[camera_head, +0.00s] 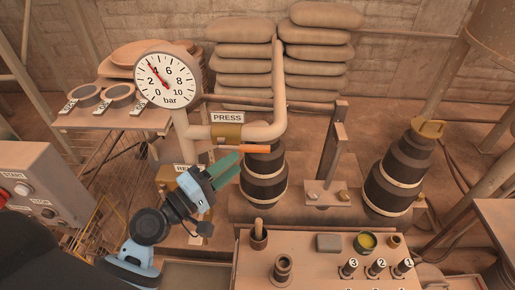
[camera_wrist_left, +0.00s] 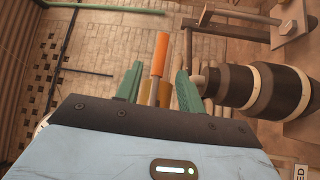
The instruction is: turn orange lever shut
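The orange lever (camera_head: 241,149) lies roughly level in the head view, just below the brass valve body (camera_head: 227,132) on the pipe by the PRESS sign. My left gripper (camera_head: 232,165) is just below the lever, its green fingers pointing right and slightly up. In the left wrist view, the fingers (camera_wrist_left: 156,85) are spread apart. The orange grip (camera_wrist_left: 160,54) and its grey shank appear in the gap between them, with no finger visibly touching. Whether the lever is within the fingers' depth is unclear. My right gripper is not in view.
A round gauge (camera_head: 166,80) stands on a pipe above left. Dark ringed cylinders (camera_head: 263,175) stand close right of my gripper. A second sign (camera_head: 186,168) is partly hidden behind it.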

